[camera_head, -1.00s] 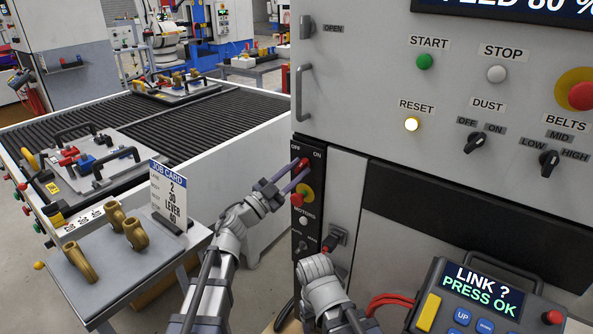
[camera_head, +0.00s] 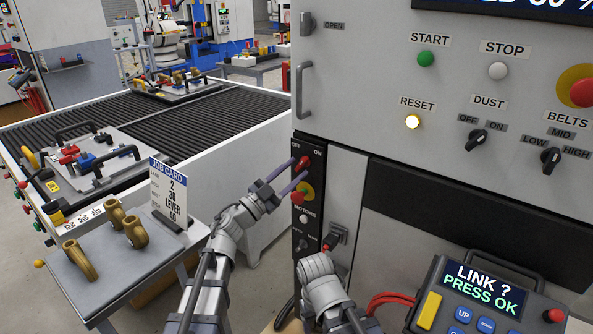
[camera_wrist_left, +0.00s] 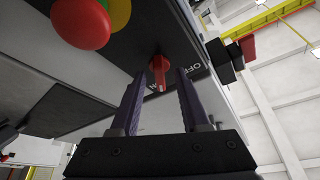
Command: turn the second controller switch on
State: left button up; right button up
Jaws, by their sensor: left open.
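The red rotary switch (camera_head: 303,162) is on the narrow black panel at the left edge of the grey cabinet, under OFF and ON labels. Its red handle also shows in the left wrist view (camera_wrist_left: 159,72), between the fingers in the picture. My left gripper (camera_head: 300,167) is open in front of the switch, with one finger on either side of it and nothing held. In the left wrist view its fingers (camera_wrist_left: 158,88) are spread and appear clear of the handle. I cannot tell the switch's setting for sure.
A red mushroom button on yellow (camera_head: 300,196) is just below the switch, close to the lower finger. A job card (camera_head: 169,195) stands on a side table (camera_head: 105,285) with brass parts. A pendant (camera_head: 480,300) is at lower right, reading "LINK ? PRESS OK".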

pick_arm(q)
jog(key=b+v, duration=0.1)
jog(key=v, duration=0.5)
jog(key=shift+s+b, duration=0.15)
jog(key=shift+b, duration=0.2)
jog(key=shift+a, duration=0.15)
